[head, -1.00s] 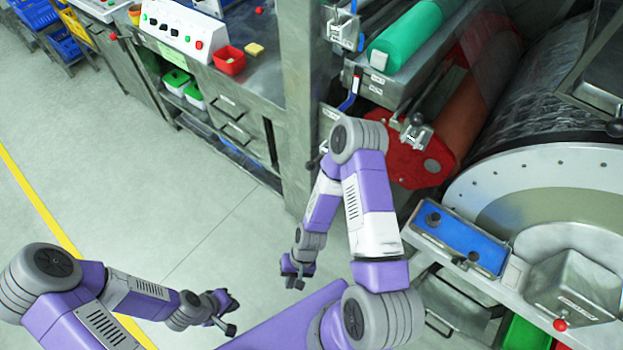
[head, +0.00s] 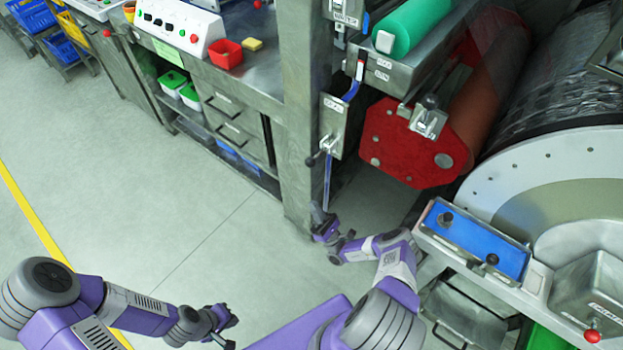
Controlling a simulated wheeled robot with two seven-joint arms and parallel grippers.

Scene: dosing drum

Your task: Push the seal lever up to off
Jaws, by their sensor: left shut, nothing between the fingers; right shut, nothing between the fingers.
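A narrow blue lever (head: 327,184) hangs down below a labelled metal plate (head: 333,108) on the grey post; it is likely the seal lever, but the label is too small to read. A black knob (head: 311,161) sticks out left at the plate's lower end. My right gripper (head: 318,211) is shut and empty, at the hanging lever's lower end; I cannot tell whether they touch. My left gripper (head: 229,332) is shut and empty, low over open floor, far from the lever.
Another blue-handled lever (head: 353,89) points up above the plate. A red roller end plate (head: 405,147) stands to the right, and a blue panel (head: 476,240) with black knobs is nearer. The grey post (head: 300,110) stands left of the levers. Floor left of it is clear.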

